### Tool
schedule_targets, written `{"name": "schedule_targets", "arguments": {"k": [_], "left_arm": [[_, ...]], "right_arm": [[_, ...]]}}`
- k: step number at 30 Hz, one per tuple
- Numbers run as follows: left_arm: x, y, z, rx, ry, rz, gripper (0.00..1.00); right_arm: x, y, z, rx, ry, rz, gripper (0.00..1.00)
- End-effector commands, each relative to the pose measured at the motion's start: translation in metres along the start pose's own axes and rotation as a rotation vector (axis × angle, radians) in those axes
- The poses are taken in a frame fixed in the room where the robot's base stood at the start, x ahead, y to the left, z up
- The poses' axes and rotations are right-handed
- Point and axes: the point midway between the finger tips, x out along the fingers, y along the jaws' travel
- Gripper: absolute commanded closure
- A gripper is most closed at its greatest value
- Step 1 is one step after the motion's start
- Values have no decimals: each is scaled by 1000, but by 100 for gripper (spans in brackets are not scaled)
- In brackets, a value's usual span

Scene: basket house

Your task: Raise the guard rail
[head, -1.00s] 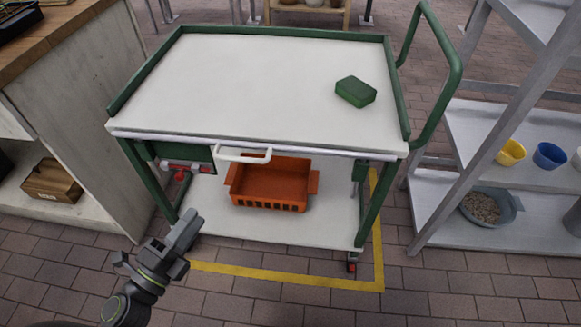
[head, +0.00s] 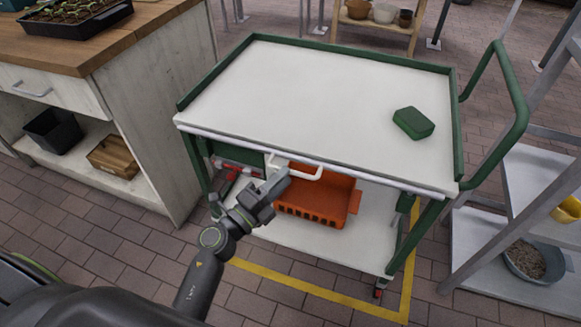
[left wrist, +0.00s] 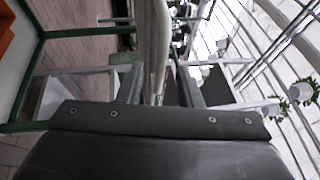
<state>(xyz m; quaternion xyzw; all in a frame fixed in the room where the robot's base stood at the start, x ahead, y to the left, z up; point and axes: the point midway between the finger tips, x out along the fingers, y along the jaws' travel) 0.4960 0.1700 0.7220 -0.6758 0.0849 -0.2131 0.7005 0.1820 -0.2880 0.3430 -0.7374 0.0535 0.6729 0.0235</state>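The cart (head: 300,85) has a white top with a raised green edge at the back and sides. A white rail (head: 385,181) runs along its front edge, low against the top, with a white loop handle (head: 308,174) at its front. My left gripper (head: 278,182) is at this handle, covering part of it. In the left wrist view a pale bar (left wrist: 154,45) runs between the fingers of my left gripper (left wrist: 158,90), which stand apart on either side of it. I cannot tell whether they touch it. My right gripper is not in view.
A green block (head: 413,123) lies on the cart top. An orange crate (head: 318,205) sits on the lower shelf behind my gripper. A wooden-topped bench (head: 150,20) stands left and a grey shelf rack (head: 490,240) right. The paved floor in front is clear.

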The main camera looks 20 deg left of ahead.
Motion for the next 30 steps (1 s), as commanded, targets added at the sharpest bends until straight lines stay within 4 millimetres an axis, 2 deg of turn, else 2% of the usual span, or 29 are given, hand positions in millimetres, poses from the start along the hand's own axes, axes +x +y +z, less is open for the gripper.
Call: {"name": "schedule_targets", "arguments": {"k": [1, 6, 18, 26, 30], "left_arm": [[9, -2, 0, 0, 0, -2, 68], [28, 0, 0, 0, 1, -1, 68], [35, 0, 0, 0, 1, 0, 68], [35, 0, 0, 0, 0, 0, 100], [35, 0, 0, 0, 0, 1, 100]], "right_arm": [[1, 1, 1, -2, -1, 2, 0], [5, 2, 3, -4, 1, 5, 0], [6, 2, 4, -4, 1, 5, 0], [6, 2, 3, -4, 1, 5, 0], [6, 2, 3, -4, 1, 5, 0]]}}
